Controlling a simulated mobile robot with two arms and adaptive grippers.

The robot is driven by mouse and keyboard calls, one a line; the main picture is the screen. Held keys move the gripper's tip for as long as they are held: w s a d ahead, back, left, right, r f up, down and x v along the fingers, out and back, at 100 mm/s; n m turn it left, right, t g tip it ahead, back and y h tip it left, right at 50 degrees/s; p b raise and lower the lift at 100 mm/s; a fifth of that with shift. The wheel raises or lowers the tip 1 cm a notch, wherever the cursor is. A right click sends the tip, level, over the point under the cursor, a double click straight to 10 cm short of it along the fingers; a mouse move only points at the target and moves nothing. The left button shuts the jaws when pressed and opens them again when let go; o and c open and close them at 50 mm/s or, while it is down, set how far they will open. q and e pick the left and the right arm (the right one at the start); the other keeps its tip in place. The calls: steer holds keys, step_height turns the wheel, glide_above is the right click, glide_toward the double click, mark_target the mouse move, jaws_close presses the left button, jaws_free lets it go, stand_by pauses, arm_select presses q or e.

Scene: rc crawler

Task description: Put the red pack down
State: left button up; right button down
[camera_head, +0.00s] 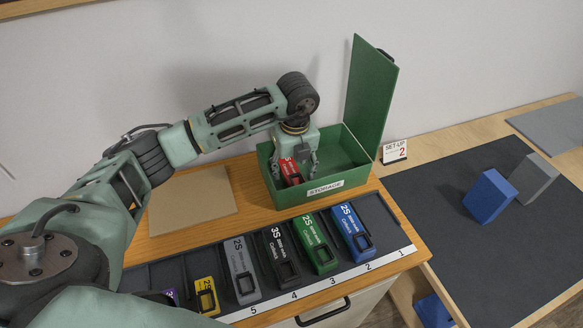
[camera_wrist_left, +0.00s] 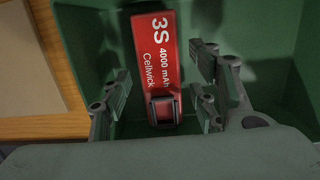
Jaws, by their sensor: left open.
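The red pack (camera_head: 291,172) is inside the green storage box (camera_head: 339,196), toward its left side. In the left wrist view the red pack (camera_wrist_left: 157,62) shows its label, "3S 4000 mAh Cellwick", and lies between the open fingers of my left gripper (camera_wrist_left: 162,108). There are gaps between the fingers and the pack's sides. In the head view my left gripper (camera_head: 298,166) reaches down into the box from above, and its fingers hide part of the pack. My right gripper is not in view.
The box's green lid (camera_head: 370,95) stands open at the right. A dark rack (camera_head: 380,222) in front holds several packs, including a blue pack (camera_head: 352,232) and a green pack (camera_head: 315,243). A tan mat (camera_head: 190,203) lies left of the box. A blue block (camera_head: 490,196) stands on the dark mat at right.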

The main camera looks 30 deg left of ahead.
mark_target(293, 176)
arm_select(q)
step_height(293, 176, up, 12)
steer(key=d+b, duration=0.1)
steer(key=b, duration=0.2)
steer(key=shift+s+f, duration=0.25)
steer(key=shift+s, duration=0.2)
steer(key=shift+s+f, duration=0.1)
steer(key=shift+f, duration=0.05)
